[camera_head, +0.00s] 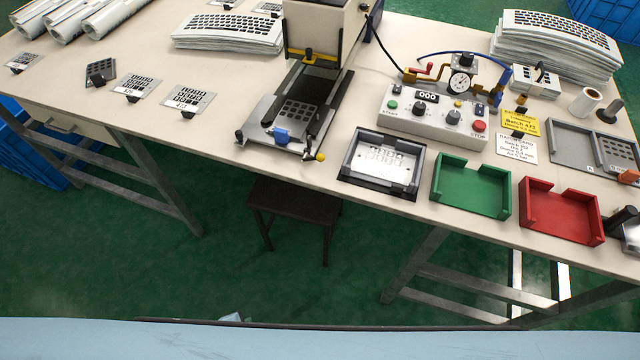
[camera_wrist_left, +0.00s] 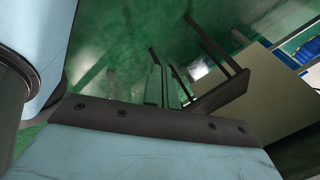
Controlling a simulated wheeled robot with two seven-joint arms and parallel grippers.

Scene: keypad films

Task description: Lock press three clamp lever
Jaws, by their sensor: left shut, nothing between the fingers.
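A press (camera_head: 318,30) stands at the back middle of the table in the head view. Its flat grey bed (camera_head: 262,118) reaches to the front edge and carries a dark plate with square holes (camera_head: 296,113). A blue block (camera_head: 283,135) sits at the bed's front, and a yellow ball knob (camera_head: 320,157) sticks out at its front right. I cannot tell which part is the clamp lever. Only a small pale tip of my left gripper (camera_head: 232,317) shows at the bottom, shut and empty, far from the press. My right gripper is not in view.
A control box (camera_head: 436,121) with gauge and knobs stands right of the press. A grey tray (camera_head: 350,178), green tray (camera_head: 437,188) and red tray (camera_head: 527,208) line the front edge. A dark stool (camera_head: 291,205) stands below.

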